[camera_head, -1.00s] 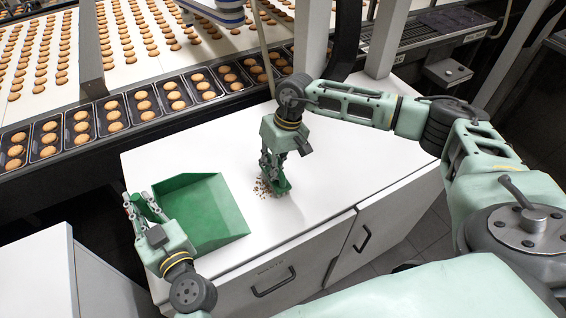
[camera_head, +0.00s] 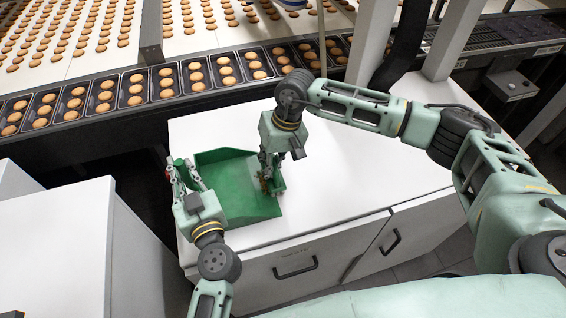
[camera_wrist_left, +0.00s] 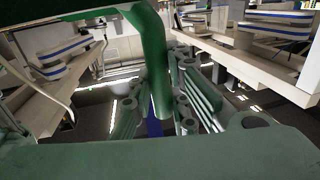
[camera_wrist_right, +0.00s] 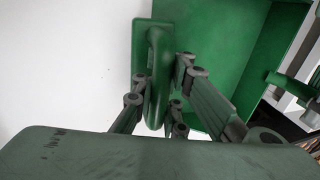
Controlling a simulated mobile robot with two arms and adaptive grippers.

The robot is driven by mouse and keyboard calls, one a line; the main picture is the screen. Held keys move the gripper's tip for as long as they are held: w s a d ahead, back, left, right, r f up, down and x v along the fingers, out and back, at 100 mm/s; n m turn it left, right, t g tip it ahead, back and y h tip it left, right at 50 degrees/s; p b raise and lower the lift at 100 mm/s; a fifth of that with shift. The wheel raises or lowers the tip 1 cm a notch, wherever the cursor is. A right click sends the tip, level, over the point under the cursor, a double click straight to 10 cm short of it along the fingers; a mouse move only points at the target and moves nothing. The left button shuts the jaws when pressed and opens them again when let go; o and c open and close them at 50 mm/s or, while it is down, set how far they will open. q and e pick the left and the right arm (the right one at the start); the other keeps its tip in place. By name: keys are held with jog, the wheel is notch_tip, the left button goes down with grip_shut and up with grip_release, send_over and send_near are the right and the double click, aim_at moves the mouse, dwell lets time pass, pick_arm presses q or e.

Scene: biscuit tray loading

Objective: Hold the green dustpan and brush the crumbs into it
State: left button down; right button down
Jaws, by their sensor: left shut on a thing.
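The green dustpan (camera_head: 236,205) lies on the white cabinet top, its open side facing right. My left gripper (camera_head: 178,166) is shut on its handle at the left; the handle also shows in the left wrist view (camera_wrist_left: 152,65). My right gripper (camera_head: 268,162) is shut on the green brush (camera_head: 277,183), which stands at the dustpan's open right edge. In the right wrist view the brush handle (camera_wrist_right: 157,85) is between the fingers, with the dustpan (camera_wrist_right: 225,50) beside it. I cannot make out crumbs; any near the brush are hidden or too small.
The white cabinet top (camera_head: 345,165) is clear to the right of the brush. Behind it runs a conveyor with black trays (camera_head: 135,88) of biscuits. A grey-white post (camera_head: 372,45) stands at the back. Another white cabinet (camera_head: 60,240) is at the left.

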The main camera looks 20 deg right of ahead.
jog(key=a, duration=0.7)
jog(key=shift+a, duration=0.15)
jog(key=shift+w+a+r, duration=0.1)
jog(key=shift+a+r, duration=0.05)
jog(key=shift+r, duration=2.65)
pick_arm(q)
jog(key=c, duration=1.6)
grip_release()
jog(key=shift+s, duration=0.15)
jog(key=s, duration=0.3)
jog(key=s+d, duration=0.1)
jog(key=s, duration=0.3)
jog(key=s+d, duration=0.1)
jog(key=s, duration=0.3)
jog(key=shift+s+d, duration=0.1)
jog(key=shift+s, duration=0.15)
pick_arm(e)
jog(key=shift+r, duration=0.1)
